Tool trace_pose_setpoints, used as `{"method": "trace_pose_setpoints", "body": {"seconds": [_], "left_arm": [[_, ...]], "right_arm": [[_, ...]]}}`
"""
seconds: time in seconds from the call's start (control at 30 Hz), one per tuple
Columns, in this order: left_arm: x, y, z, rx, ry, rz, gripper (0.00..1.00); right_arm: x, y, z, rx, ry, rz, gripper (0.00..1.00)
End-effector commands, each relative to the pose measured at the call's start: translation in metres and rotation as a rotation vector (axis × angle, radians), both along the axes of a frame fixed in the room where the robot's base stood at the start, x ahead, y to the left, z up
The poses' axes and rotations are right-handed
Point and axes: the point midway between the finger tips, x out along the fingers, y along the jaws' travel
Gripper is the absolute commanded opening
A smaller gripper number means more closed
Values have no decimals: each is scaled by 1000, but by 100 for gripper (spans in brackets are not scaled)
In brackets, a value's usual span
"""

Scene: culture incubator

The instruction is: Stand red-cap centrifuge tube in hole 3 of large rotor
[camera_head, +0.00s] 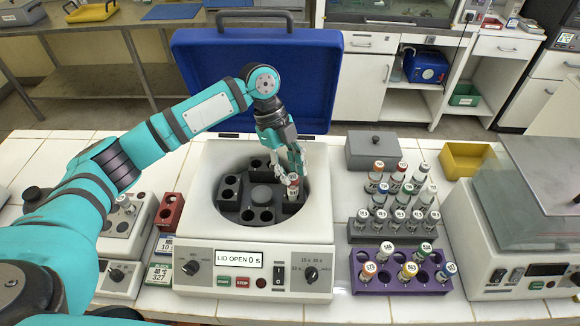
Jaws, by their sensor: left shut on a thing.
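My left gripper (295,162) reaches over the open centrifuge (200,225) and is shut on a tube with a red cap (292,181). The tube looks upright at the right side of the large rotor (262,192), at one of its dark holders. Whether its lower end is inside a hole cannot be told, and hole numbers are not readable. The rotor has several dark holders with round holes around a central hub. The centrifuge display (239,260) reads "LID OPEN 0 s". My right gripper is not in view.
The raised blue lid (225,75) stands behind the rotor. Right of the centrifuge are a grey rack (385,235) and a purple rack (400,285) holding several capped tubes. A grey box (373,150), yellow bin (462,158) and red rack (170,212) are nearby.

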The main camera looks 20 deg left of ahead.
Motion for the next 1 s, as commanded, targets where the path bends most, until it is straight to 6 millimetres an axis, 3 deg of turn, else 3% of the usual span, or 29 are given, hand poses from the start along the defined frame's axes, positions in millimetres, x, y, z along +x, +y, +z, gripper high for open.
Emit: {"method": "trace_pose_setpoints", "body": {"seconds": [0.6, 0.93, 0.97, 1.0], "left_arm": [[0, 0, -29, -1, 0, 0, 1], [0, 0, -31, -2, -2, 0, 1], [0, 0, -31, -2, -2, 0, 29], [0, 0, -31, -2, -2, 0, 34]], "right_arm": [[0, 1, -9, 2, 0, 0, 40], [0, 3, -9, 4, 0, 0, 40], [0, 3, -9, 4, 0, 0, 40], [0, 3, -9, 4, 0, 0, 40]]}}
